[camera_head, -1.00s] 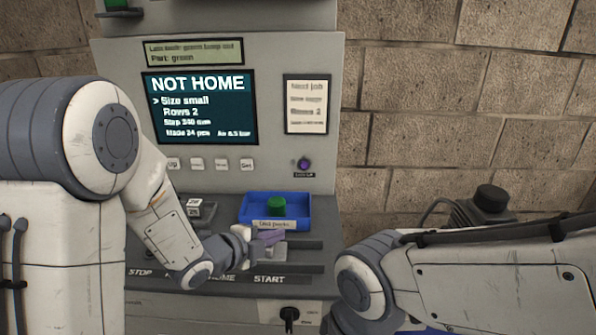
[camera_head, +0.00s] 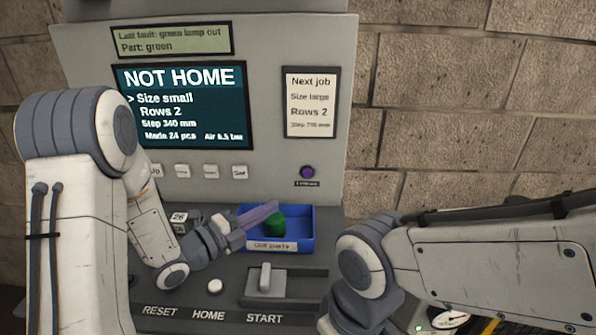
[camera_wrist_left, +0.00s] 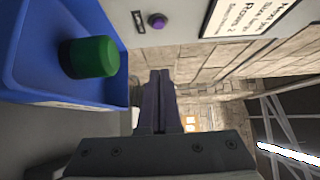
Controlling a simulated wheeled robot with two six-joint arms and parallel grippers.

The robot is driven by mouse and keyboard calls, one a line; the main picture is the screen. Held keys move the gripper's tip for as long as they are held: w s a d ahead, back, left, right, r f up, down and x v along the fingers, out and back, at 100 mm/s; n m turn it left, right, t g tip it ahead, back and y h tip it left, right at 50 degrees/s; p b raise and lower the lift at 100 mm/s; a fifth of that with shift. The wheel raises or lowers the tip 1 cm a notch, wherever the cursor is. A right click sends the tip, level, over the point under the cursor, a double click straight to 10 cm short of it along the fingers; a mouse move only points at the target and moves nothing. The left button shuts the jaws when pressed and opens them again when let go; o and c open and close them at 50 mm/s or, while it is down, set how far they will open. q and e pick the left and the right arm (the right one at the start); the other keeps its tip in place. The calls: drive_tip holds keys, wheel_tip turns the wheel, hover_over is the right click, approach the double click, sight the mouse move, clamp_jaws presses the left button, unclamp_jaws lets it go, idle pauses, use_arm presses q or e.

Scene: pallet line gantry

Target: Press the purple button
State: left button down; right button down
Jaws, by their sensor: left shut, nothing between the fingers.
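The purple button (camera_head: 307,172) is a small round knob on the grey panel, below the "Next job" card and above a small dark label. It also shows at the top of the left wrist view (camera_wrist_left: 157,21). My left gripper (camera_head: 274,207) is shut and empty, in front of the blue tray, below and left of the button and apart from it. In the left wrist view its dark fingers (camera_wrist_left: 158,76) lie together, pointing up towards the panel. My right arm shows at the right in the head view, but its gripper is out of sight.
A blue tray (camera_head: 306,226) holds a green part (camera_head: 276,226) on the console, right by my left gripper. Several white buttons (camera_head: 182,171) sit under the "NOT HOME" screen (camera_head: 185,104). A lever (camera_head: 265,278) and the white HOME button (camera_head: 215,287) are on the console.

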sight(311, 174)
use_arm(q)
drive_tip(key=shift+w, duration=0.35)
use_arm(e)
drive_tip(key=shift+w+d, duration=0.25)
drive_tip(key=shift+w, duration=0.1)
